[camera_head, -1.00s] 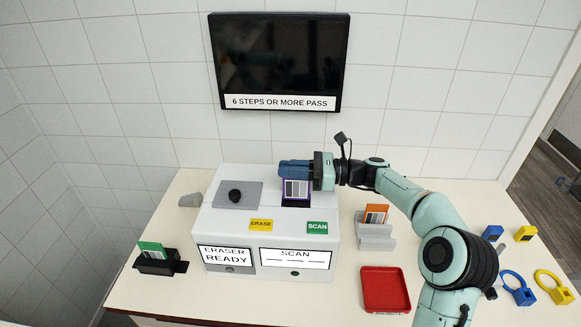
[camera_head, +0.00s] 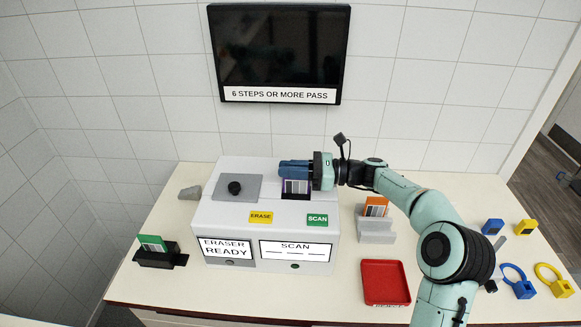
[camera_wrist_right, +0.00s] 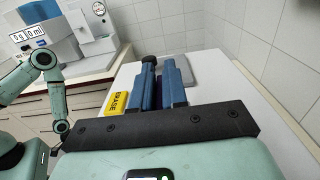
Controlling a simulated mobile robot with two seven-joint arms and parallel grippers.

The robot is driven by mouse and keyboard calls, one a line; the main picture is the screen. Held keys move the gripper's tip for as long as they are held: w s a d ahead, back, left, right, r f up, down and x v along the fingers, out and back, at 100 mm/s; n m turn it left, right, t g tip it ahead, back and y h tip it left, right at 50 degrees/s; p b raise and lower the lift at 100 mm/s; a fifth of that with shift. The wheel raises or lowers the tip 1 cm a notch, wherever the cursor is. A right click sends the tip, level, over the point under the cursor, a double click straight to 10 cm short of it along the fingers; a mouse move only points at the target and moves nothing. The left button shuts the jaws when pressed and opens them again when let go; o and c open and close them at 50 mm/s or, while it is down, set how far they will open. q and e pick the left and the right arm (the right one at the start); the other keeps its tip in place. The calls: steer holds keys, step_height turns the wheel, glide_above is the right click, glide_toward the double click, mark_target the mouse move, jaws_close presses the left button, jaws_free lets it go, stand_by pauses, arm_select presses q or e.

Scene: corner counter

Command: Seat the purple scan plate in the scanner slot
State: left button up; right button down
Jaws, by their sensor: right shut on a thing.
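The purple scan plate (camera_head: 296,188) stands upright at the dark scanner slot (camera_head: 304,198) on the right of the white machine's top (camera_head: 270,178). Its lower part is inside the slot; its pale striped face and a purple edge show above. My right gripper (camera_head: 294,171) is shut on the plate's top, its blue fingers reaching in from the right, low over the slot. My left gripper is in neither view.
The machine has a grey eraser lid with a black knob (camera_head: 235,188), a yellow ERASE button (camera_head: 261,217) and a green SCAN button (camera_head: 317,220). A green plate (camera_head: 153,243), an orange plate (camera_head: 376,206) and a red tray (camera_head: 385,282) stand apart from it.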

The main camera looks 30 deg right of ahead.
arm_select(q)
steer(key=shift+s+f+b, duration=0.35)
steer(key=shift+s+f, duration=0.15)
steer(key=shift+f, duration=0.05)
arm_select(e)
steer(key=shift+f, duration=1.65)
steer(key=c, duration=1.1)
jaws_free()
steer(key=shift+c, duration=0.2)
steer(key=shift+o, duration=0.3)
steer(key=v, duration=1.2)
steer(key=shift+d+r, duration=0.1)
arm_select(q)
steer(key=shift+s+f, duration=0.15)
arm_select(e)
steer(key=shift+s+d, duration=0.35)
steer(key=shift+d, duration=0.15)
